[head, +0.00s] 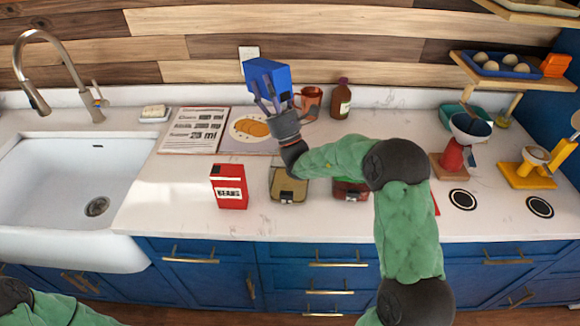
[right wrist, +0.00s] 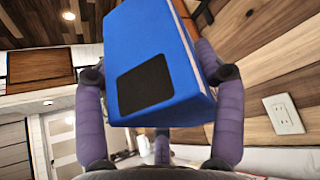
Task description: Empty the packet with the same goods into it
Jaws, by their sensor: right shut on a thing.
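My right gripper (head: 272,98) is shut on a blue packet (head: 268,74) and holds it up above the back of the counter. In the right wrist view the blue packet (right wrist: 150,60) sits between the fingers and shows a dark square patch. A red packet marked BEANS (head: 229,187) stands upright on the counter. A container with tan contents (head: 289,184) stands to its right. A second container with red and dark parts (head: 350,190) is partly hidden by my right arm. Of my left arm only a part shows at the bottom left; its gripper is out of view.
An open recipe book (head: 192,130) lies behind the red packet. A copper-coloured mug (head: 312,101) and a brown bottle (head: 340,99) stand at the back. The sink (head: 60,180) is at left. A red scale-like stand (head: 453,157) and a yellow one (head: 535,170) are at right.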

